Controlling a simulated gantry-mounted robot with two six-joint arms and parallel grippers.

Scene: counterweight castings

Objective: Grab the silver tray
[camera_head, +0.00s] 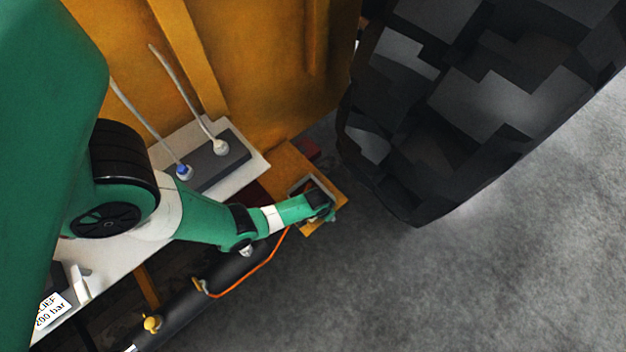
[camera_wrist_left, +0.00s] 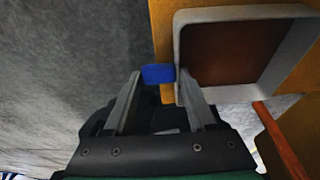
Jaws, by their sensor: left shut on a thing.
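The silver tray (camera_head: 302,182) is a shallow, square, grey-rimmed tray with a dark red-brown inside. It sits on an orange-yellow ledge at the end of the machine. In the left wrist view its rim (camera_wrist_left: 240,13) fills the upper right. A small blue tab (camera_wrist_left: 158,74) sticks out beside the tray's left wall and appears to belong to it. My left gripper (camera_wrist_left: 159,76) is shut on this blue tab, one finger on each side. In the head view my left gripper (camera_head: 325,208) is at the tray's near right side, partly covering it. My right gripper is not in view.
A large black tyre (camera_head: 480,100) stands to the right of the ledge. A white shelf (camera_head: 258,165) with a grey box (camera_head: 222,162) and two cabled plugs lies to the left. A black cylinder with an orange hose (camera_head: 265,262) runs below my arm. Open grey floor lies at lower right.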

